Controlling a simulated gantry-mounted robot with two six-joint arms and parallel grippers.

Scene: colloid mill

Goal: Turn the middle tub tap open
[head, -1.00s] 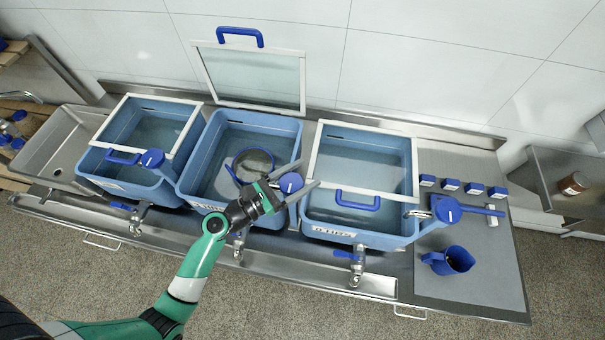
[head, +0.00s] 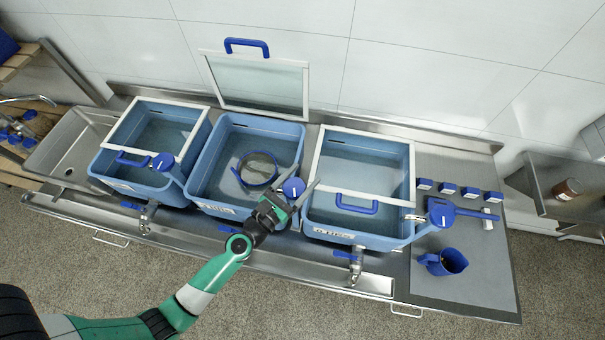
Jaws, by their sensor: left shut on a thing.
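The middle tub (head: 206,170) is a blue open basin with a dark round ring-shaped thing (head: 257,169) inside. My left gripper (head: 297,192) is at its front right corner, with its fingers around the round blue head (head: 293,187) there, seemingly shut on it. The middle tub's tap is on the tub's front, largely hidden by my left arm; a bit of its blue handle (head: 228,229) shows beside the arm. The gripper is above and to the right of this tap. My right gripper is not in view.
The left tub (head: 118,185) and right tub (head: 365,240) stand on either side, with taps (head: 147,215) and (head: 355,262) in front. A raised glazed lid (head: 258,85) stands behind. A blue jug (head: 445,261) and several small blue boxes are on the right worktop.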

